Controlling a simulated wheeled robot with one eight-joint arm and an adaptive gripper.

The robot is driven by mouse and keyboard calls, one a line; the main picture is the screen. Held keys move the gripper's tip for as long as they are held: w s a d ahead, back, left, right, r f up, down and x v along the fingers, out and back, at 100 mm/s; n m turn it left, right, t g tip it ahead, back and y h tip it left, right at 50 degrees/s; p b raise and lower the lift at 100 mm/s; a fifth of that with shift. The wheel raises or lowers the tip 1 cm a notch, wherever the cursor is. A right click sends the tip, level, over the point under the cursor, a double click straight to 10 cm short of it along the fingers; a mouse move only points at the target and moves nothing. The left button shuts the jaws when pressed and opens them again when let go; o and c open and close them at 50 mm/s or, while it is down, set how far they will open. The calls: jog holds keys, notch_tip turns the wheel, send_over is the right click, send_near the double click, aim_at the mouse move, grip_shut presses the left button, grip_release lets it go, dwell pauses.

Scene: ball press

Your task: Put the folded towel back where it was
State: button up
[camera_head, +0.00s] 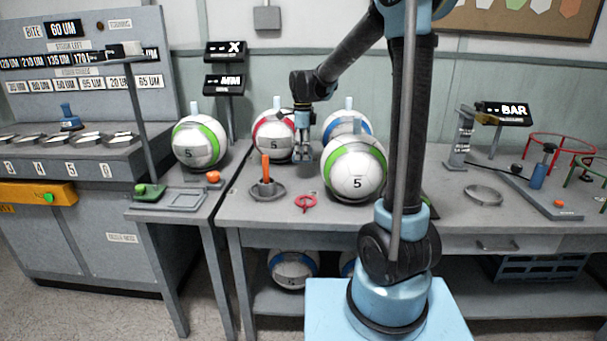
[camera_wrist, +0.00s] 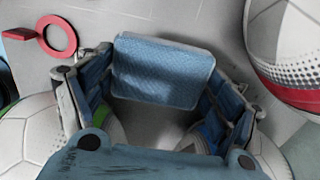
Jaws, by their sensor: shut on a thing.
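The folded towel (camera_wrist: 163,72) is a blue, flat, rounded rectangle in the wrist view. My gripper (camera_wrist: 160,88) is shut on it, with one finger at each side edge. In the head view my gripper (camera_head: 302,154) hangs above the middle table, between the ball with red panels and the front ball with green panels. The towel is too small or hidden to make out there. The wrist view shows the grey tabletop below the towel, so the towel seems held above it. No empty spot marked for the towel can be made out.
Close around my gripper are a red-panelled ball (camera_head: 272,140), a blue-panelled ball (camera_head: 346,124) and a green-panelled ball (camera_head: 354,172). Clear tabletop (camera_head: 445,210) lies to the right.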

aim_at(303, 178)
notch_tip(303, 178, down, 8)
jog(key=shift+d+f, duration=0.1)
dwell(0.4)
jog(key=o, duration=1)
notch_tip(303, 178, up, 12)
jog(key=shift+r, duration=0.1)
dwell(0.4)
